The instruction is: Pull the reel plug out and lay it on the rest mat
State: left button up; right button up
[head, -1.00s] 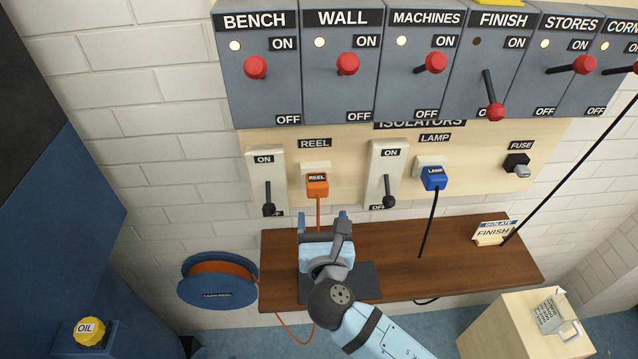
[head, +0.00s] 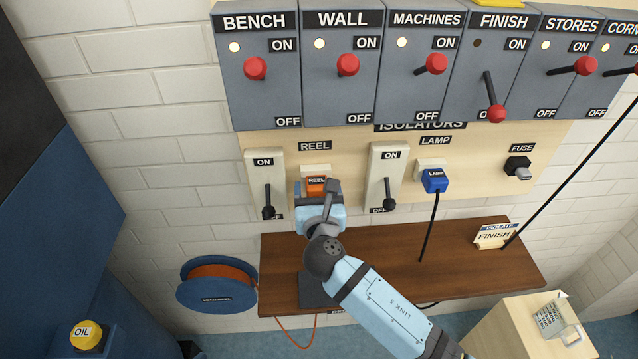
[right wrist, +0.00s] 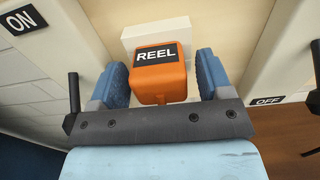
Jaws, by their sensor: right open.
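The orange reel plug (head: 316,184) sits in its socket under the REEL label on the wooden board. It also shows in the right wrist view (right wrist: 158,82), with its white socket plate behind it. My right gripper (head: 319,190) is at the plug. In the right wrist view its two blue fingers (right wrist: 160,85) stand open on either side of the plug, with a gap visible on both sides. The dark rest mat (head: 313,290) lies on the brown shelf, partly hidden by my right arm. My left gripper is not in view.
The reel switch (head: 268,200) stands left of the plug and the lamp switch (head: 388,195) right of it, both levers down. The blue lamp plug (head: 434,181) is farther right. A FINISH sign (head: 494,236) stands on the shelf. The cable reel (head: 217,284) hangs at left.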

jog(key=c, duration=1)
jog(key=shift+s+p, duration=0.5)
jog(key=shift+s, duration=0.25)
jog(key=shift+s+p, duration=0.4)
jog(key=shift+s, duration=0.8)
